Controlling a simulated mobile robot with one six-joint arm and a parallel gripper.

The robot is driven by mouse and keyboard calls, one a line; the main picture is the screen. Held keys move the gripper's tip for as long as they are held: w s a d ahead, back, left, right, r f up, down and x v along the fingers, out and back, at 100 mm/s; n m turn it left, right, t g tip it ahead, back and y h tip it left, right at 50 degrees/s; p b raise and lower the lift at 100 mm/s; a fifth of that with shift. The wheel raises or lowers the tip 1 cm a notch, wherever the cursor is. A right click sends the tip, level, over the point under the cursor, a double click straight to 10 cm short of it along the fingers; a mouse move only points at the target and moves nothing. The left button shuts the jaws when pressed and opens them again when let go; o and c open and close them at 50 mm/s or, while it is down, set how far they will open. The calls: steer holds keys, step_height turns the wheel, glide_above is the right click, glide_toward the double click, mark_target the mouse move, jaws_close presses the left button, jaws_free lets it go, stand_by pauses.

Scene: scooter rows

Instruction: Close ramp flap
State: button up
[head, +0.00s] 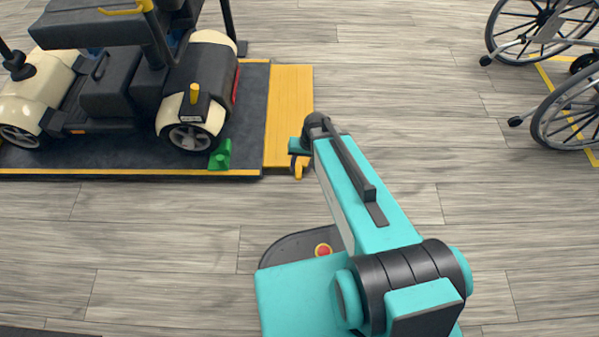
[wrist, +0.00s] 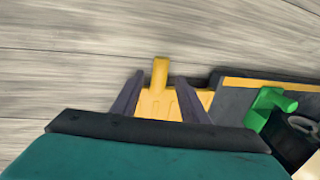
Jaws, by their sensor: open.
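The ramp flap (head: 290,95) is a yellow panel along the right end of the dark platform in the head view. It appears to lie folded out, low over the floor. A yellow tab (head: 298,172) sticks out at its near end. My gripper (head: 299,160) is at this near end, over the tab. In the wrist view the flap (wrist: 158,106) and its tab (wrist: 160,72) show between the two dark fingers of my gripper (wrist: 160,77). The fingers stand apart with gaps on both sides of the tab. Contact cannot be told.
A cream and black scooter (head: 165,85) stands on the dark platform (head: 120,160), which has yellow edges. A green chock (head: 220,155) sits by its wheel and shows in the wrist view (wrist: 268,108). Wheelchairs (head: 565,105) stand at right. The wooden floor between is clear.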

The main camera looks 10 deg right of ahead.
mark_target(299, 171)
steer(key=shift+w+a+f+b, duration=0.15)
steer(key=shift+f+b, duration=0.15)
steer(key=shift+f, duration=0.6)
steer(key=shift+s+a+f+b, duration=0.15)
steer(key=shift+f+b, duration=0.1)
steer(key=shift+f, duration=0.6)
steer(key=shift+w, duration=0.1)
jaws_close()
